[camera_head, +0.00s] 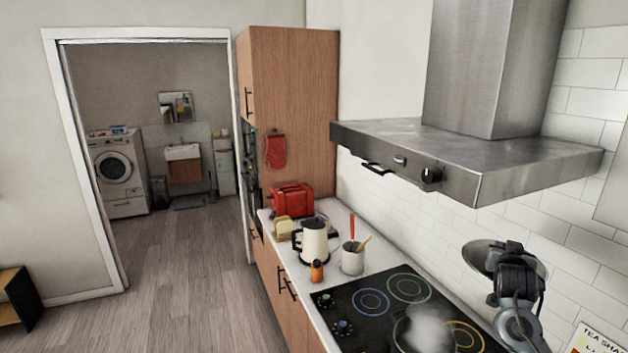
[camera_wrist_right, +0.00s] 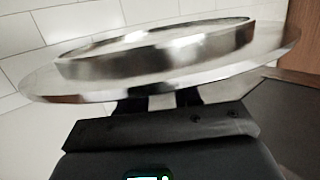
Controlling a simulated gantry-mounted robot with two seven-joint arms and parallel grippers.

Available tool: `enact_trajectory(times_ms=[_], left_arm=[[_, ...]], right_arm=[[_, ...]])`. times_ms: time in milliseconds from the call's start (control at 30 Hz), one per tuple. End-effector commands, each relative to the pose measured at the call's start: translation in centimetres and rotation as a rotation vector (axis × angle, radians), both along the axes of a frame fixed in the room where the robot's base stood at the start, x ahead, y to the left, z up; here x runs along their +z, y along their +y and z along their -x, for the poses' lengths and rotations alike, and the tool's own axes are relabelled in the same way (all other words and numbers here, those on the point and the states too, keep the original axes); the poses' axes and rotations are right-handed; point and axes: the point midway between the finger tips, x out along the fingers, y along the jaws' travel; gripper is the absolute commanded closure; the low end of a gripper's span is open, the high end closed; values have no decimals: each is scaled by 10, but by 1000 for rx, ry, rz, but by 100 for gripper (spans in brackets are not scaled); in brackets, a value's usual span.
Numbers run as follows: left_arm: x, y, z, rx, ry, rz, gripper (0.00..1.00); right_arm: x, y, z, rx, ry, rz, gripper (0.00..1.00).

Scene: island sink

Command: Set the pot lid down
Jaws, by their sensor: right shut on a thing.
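The pot lid (camera_head: 481,253) is a round, shiny metal disc at the right of the head view, raised above the hob and close to the tiled wall. My right gripper (camera_head: 507,258) is shut on it. In the right wrist view the lid (camera_wrist_right: 160,55) fills the upper part, with its rimmed side facing up there. The dark fingers of the gripper (camera_wrist_right: 160,103) meet the lid's lower side; the gripped part is hidden. A steaming pot (camera_head: 420,330) stands on the hob below and left of the lid, blurred by steam. My left gripper is out of view.
The black hob (camera_head: 345,307) has coloured ring zones. Beyond it on the counter are a utensil crock (camera_head: 352,260), an orange bottle (camera_head: 317,271), a cream kettle (camera_head: 314,241) and a red toaster (camera_head: 292,199). The range hood (camera_head: 470,160) overhangs the hob.

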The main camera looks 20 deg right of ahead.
Motion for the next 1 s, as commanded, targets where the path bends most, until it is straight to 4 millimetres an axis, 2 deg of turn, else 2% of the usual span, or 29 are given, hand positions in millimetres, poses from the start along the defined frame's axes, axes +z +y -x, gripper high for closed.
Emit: enact_trajectory(times_ms=[167,267,467,667,800,1000], left_arm=[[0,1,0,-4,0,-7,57],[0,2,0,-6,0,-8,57],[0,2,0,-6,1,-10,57],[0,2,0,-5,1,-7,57],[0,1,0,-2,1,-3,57],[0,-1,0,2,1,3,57]], right_arm=[[-40,50,-8,110,4,1,100],[-69,87,-10,189,7,1,100],[-142,179,3,378,9,-1,100],[-210,270,38,554,5,-5,100],[-249,328,73,662,3,-8,100],[-281,386,118,764,0,-5,100]])
